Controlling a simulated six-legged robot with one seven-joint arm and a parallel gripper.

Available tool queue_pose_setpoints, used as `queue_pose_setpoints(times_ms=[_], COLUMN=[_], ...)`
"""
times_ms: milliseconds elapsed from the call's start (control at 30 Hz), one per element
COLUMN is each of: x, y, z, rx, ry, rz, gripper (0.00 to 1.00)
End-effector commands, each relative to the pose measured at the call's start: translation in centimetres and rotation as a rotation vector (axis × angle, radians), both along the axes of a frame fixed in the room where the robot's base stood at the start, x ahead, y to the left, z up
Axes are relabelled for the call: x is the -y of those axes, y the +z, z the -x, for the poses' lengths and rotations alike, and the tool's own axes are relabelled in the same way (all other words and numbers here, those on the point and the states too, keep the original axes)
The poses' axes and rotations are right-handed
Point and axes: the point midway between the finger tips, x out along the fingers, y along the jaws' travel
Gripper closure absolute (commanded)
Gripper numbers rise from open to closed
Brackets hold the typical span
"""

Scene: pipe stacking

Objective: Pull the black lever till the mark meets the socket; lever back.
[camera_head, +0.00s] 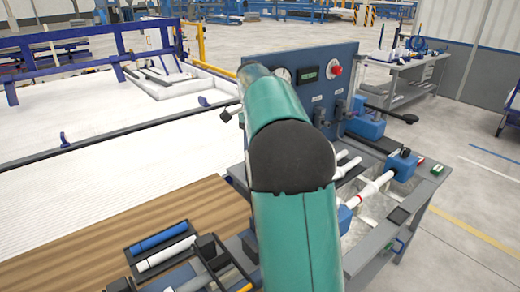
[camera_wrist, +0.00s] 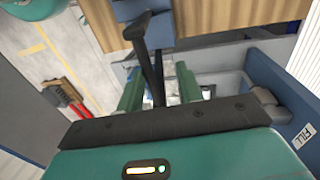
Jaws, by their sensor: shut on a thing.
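In the wrist view a black lever (camera_wrist: 145,58) with a wider dark end runs between the two green fingers of my gripper (camera_wrist: 158,92). The fingers are shut on the lever; their contact is partly hidden by the gripper's black front plate. In the head view my teal arm hides the gripper. A white pipe (camera_head: 371,189) with red marks lies between blue blocks on the bench at right. One blue socket block (camera_head: 403,164) is at its far end. I cannot tell whether a mark meets a socket. Another black lever (camera_head: 391,113) sticks out right of the panel.
A blue panel (camera_head: 345,66) with a gauge, a display and a red button stands behind my arm. A tray (camera_head: 158,246) with a blue and a white pipe lies at lower left. A "FILL" label (camera_wrist: 307,133) is beside the gripper. Open floor lies at right.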

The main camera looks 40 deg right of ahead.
Motion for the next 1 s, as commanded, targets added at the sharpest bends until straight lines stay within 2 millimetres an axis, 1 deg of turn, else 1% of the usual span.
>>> queue_pose_setpoints(times_ms=[33,267,300,367,400,433,467,500,1000], x=[-0.56,-0.6,-0.61,-0.62,-0.61,-0.6,-0.59,-0.57,-0.44], y=[-0.4,-0.37,-0.37,-0.35,-0.36,-0.35,-0.32,-0.31,-0.08], z=[-1.01,-1.09,-1.11,-1.13,-1.12,-1.11,-1.06,-1.01,-1.14], rx=[0.022,0.023,0.023,0.023,0.023,0.023,0.023,0.023,0.026], ry=[0.015,0.016,0.016,0.017,0.016,0.016,0.016,0.015,0.013], rz=[-0.001,-0.001,-0.001,-0.001,-0.001,-0.001,-0.001,-0.001,0.002], gripper=[1.0,1.0,0.66,0.66,0.62,0.6,0.61,0.66,0.66])
